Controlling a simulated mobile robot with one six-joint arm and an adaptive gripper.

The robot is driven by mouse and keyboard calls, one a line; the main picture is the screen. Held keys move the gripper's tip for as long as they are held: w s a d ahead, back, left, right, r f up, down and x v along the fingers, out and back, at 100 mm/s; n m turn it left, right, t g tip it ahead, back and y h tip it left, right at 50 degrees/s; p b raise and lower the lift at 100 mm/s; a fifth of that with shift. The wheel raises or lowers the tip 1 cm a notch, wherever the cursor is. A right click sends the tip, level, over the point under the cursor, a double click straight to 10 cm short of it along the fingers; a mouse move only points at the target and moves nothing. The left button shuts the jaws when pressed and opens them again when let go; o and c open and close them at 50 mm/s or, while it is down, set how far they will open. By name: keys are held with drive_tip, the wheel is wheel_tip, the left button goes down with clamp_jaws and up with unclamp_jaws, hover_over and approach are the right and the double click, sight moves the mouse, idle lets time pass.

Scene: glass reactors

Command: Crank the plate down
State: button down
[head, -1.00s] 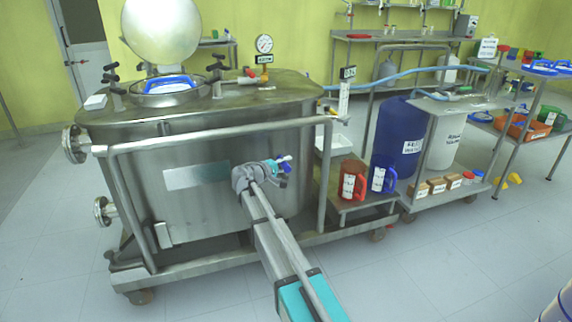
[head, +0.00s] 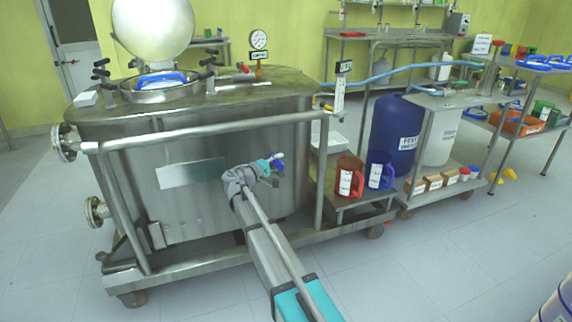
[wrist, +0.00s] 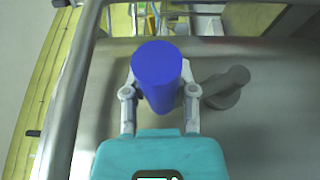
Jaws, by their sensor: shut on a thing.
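My gripper (wrist: 162,100) is shut on a blue cylindrical handle (wrist: 158,72), with one pale finger on each side of it. A grey round stub with a short bar (wrist: 226,88) sits just right of the handle in the wrist view. In the head view my gripper (head: 270,164) is in front of the steel tank's (head: 130,190) side, and only a little blue of the handle shows there. The rest of the crank is hidden behind my gripper and wrist. I cannot tell which part is the plate it moves.
A steel rail (head: 210,132) runs along the tank's front, close to my arm. Red (head: 349,177) and blue (head: 380,172) jugs stand on a low steel stand at right. Beyond are a blue drum (head: 394,135) and a shelf cart.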

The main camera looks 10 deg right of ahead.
drive_tip(key=shift+w+a, duration=0.1)
drive_tip(key=shift+a, duration=0.25)
drive_tip(key=s+a+f+b, duration=0.1)
drive_tip(key=a+f+b, duration=0.2)
drive_tip(key=f+b, duration=0.3)
drive_tip(key=s+a+f+b, duration=0.1)
drive_tip(key=a+f+b, duration=0.1)
drive_tip(key=f+b, duration=0.4)
drive_tip(key=shift+a+f+b, duration=0.35)
drive_tip(key=shift+a, duration=0.05)
drive_tip(key=shift+w, duration=0.1)
idle(0.4)
drive_tip(key=shift+c, duration=2)
unclamp_jaws()
